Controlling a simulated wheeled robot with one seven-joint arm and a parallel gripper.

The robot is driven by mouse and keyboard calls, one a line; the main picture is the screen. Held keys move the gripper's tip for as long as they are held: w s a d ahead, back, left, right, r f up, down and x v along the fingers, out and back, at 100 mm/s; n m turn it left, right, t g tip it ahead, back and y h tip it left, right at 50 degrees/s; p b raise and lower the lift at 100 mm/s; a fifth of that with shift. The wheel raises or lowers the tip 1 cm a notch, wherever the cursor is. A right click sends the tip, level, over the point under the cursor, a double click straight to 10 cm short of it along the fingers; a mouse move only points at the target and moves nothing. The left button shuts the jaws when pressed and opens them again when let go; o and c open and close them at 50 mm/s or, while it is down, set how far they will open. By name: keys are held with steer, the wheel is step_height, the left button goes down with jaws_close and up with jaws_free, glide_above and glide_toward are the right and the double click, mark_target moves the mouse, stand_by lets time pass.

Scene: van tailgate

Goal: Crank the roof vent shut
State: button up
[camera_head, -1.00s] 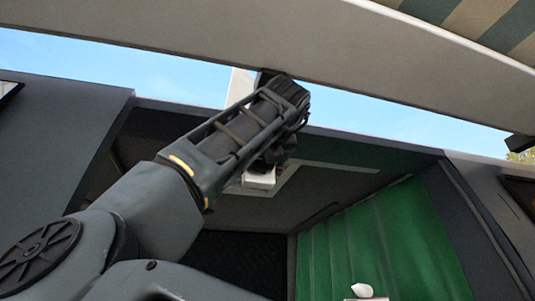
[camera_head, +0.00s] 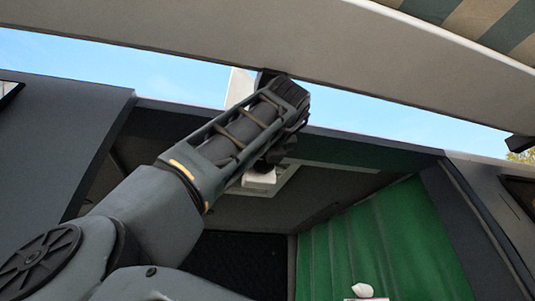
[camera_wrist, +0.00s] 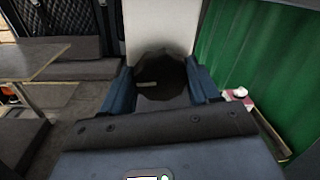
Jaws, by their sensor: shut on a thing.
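The roof vent shows in the head view as a pale frame (camera_head: 289,181) in the van's ceiling, with a small white housing (camera_head: 259,179) under it. A white upright panel (camera_head: 238,86) stands above the roof edge; it may be the vent's raised lid. In the wrist view my gripper (camera_wrist: 162,86) has its two blue fingers on either side of a dark round knob (camera_wrist: 160,72), which looks like the crank's. The gripper is shut on it. In the head view my own arm hides most of the gripper and crank.
A green curtain (camera_head: 385,245) hangs at the right of the opening. The awning case (camera_head: 330,50) crosses above my arm. The wrist view shows a table (camera_wrist: 30,60), dark seats and a small pale item (camera_wrist: 240,94) by the curtain.

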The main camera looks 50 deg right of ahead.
steer(key=m+b, duration=0.1)
steer(key=m, duration=0.5)
steer(key=m+y, duration=0.1)
steer(key=m, duration=0.5)
steer(key=m+b, duration=0.1)
steer(key=m, duration=0.5)
steer(key=shift+s+d+r+y+b, duration=0.2)
steer(key=shift+s+d+y+b, duration=0.1)
steer(key=shift+y, duration=0.1)
stand_by(3.0)
stand_by(0.4)
